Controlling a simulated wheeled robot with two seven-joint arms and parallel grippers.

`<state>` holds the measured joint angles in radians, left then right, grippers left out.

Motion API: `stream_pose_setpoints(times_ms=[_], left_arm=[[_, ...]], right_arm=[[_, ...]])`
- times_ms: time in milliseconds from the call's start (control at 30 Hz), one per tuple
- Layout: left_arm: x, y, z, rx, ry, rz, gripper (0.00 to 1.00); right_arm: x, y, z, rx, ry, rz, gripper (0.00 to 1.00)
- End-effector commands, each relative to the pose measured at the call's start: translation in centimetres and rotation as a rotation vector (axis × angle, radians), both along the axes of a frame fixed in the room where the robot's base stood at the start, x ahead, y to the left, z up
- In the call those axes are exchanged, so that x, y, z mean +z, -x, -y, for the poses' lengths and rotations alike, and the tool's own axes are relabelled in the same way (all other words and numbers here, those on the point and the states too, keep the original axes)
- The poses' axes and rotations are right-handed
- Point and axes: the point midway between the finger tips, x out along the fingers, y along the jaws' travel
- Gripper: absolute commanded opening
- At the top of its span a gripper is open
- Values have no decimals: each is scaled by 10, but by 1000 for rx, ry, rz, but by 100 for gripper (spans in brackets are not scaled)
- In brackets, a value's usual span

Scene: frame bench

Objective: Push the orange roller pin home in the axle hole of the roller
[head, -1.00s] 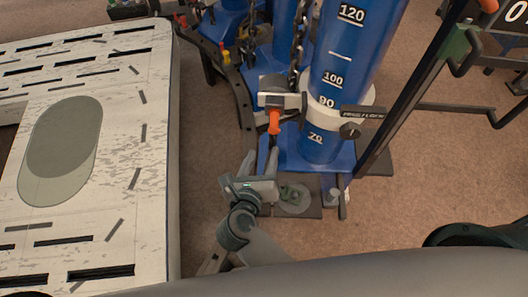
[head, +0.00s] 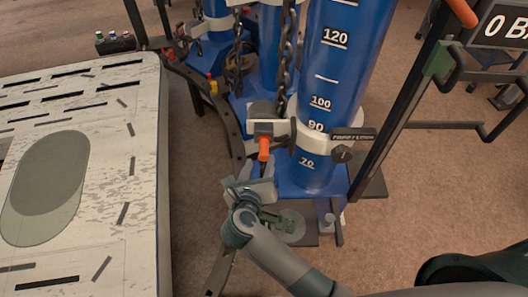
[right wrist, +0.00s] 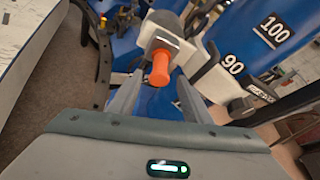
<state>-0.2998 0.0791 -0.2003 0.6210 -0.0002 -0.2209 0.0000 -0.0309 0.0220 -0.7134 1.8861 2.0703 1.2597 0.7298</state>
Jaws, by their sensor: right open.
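How deep the pin sits in the axle hole is hidden. My right gripper (head: 255,172) is just below the pin in the head view. In the wrist view it (right wrist: 160,78) is open and empty, its fingers on either side of the pin's line. My left gripper is not in view.
Tall blue cylinders (head: 337,75) with hanging chains (head: 285,50) stand behind and right of the pin. A black clamp handle (head: 342,153) and a slanted dark post (head: 400,120) are to the right. A pale slotted table (head: 110,180) lies left, with carpet between.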

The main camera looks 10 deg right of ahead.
Motion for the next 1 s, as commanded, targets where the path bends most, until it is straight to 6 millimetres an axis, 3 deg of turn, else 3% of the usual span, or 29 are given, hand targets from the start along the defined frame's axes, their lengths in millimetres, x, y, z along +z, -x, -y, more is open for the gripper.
stream_pose_setpoints(times_ms=[300,500,967,1000], left_arm=[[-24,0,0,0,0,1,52],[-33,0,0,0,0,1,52],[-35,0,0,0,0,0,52],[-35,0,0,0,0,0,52]], right_arm=[[-21,-46,20,-1,4,3,45],[-28,-64,27,0,2,2,45],[-30,-72,30,-1,0,0,45],[-30,-72,30,-1,0,0,40]])
